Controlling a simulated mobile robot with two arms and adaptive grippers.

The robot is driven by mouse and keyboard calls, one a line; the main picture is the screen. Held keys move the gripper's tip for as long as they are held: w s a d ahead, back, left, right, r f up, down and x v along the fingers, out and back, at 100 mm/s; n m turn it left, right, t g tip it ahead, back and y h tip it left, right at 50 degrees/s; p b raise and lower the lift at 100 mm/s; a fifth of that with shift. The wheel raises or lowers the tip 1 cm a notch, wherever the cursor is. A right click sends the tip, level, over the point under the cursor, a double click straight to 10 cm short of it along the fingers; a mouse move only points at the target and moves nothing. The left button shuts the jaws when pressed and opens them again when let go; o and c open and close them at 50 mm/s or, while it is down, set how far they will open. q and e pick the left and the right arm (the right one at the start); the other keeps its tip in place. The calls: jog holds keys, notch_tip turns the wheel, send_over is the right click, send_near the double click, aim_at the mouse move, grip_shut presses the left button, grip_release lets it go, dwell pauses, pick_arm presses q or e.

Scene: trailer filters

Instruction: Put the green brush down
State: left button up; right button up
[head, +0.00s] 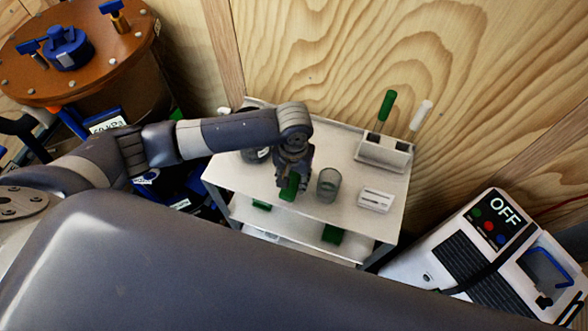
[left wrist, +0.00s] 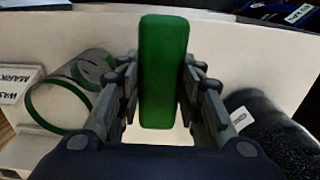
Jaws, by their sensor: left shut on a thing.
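My left gripper (head: 290,180) hangs over the front middle of the upper shelf of a white cart (head: 330,211). It is shut on a green block-shaped thing, the green brush (head: 290,187). In the left wrist view the brush (left wrist: 163,70) stands between both fingers (left wrist: 163,95) as a long flat green block. No bristles show, and I cannot tell whether its lower end touches the shelf. My right gripper is not in view.
A clear beaker (head: 327,185) stands just right of the gripper, with a white label block (head: 375,200) beyond. A white holder (head: 384,153) has green-handled and white-handled tools. A dark jar (left wrist: 265,130) stands close by. Green things (head: 333,234) lie on the lower shelf.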

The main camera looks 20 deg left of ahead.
pick_arm(q)
jog(key=w, duration=0.2)
jog(key=shift+w+a+f, duration=0.1)
jog(key=shift+w+a, duration=0.25)
jog(key=shift+w, duration=0.05)
jog(key=shift+w+a, duration=0.1)
jog(key=shift+w, duration=0.2)
jog(key=shift+f, duration=0.2)
notch_tip(320, 180, down, 2)
jog(key=shift+f+p, duration=0.1)
jog(key=shift+p, duration=0.5)
jog(key=shift+f, duration=0.55)
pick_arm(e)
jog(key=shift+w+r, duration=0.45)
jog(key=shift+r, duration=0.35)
pick_arm(q)
jog(key=o, duration=1.1)
jog(key=shift+f, duration=0.1)
